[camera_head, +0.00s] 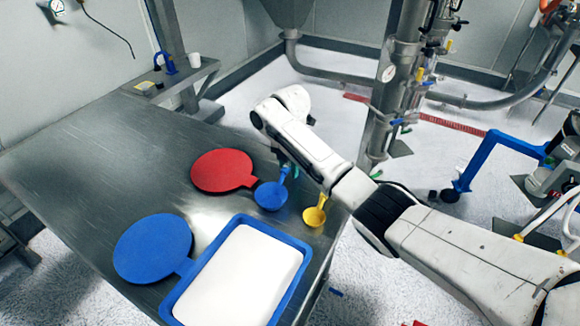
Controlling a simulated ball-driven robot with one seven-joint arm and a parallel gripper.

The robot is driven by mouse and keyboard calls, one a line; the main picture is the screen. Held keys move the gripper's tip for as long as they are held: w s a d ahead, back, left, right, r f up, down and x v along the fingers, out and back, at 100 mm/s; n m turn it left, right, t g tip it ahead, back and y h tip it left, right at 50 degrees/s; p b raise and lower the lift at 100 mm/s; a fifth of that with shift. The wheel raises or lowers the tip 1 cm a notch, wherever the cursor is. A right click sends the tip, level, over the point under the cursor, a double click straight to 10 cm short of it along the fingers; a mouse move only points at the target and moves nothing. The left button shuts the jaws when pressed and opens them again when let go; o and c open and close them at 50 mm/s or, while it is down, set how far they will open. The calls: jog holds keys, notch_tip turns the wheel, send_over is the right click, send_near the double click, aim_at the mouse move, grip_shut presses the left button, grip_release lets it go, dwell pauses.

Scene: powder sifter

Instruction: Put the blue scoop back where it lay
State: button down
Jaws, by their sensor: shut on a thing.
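The blue scoop (270,195) is at the right part of the metal table, between a red disc and a yellow scoop. Its handle points up and away toward my gripper (287,167). My gripper points down at the handle's end and is shut on it. The fingers are small and dark and partly hidden by my arm. I cannot tell whether the scoop's bowl touches the table or hangs just above it.
The yellow scoop (315,215) lies close to the right, near the table's edge. The red disc (222,170) is just left. A blue tray of white powder (292,238) and a blue disc (152,248) are nearer. The table (95,160) is clear at the left.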

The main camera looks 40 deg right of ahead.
jog(key=shift+f, duration=0.15)
jog(key=c, duration=0.8)
grip_release()
jog(key=shift+c, duration=0.2)
notch_tip(320, 180, up, 11)
jog(key=shift+f, duration=0.1)
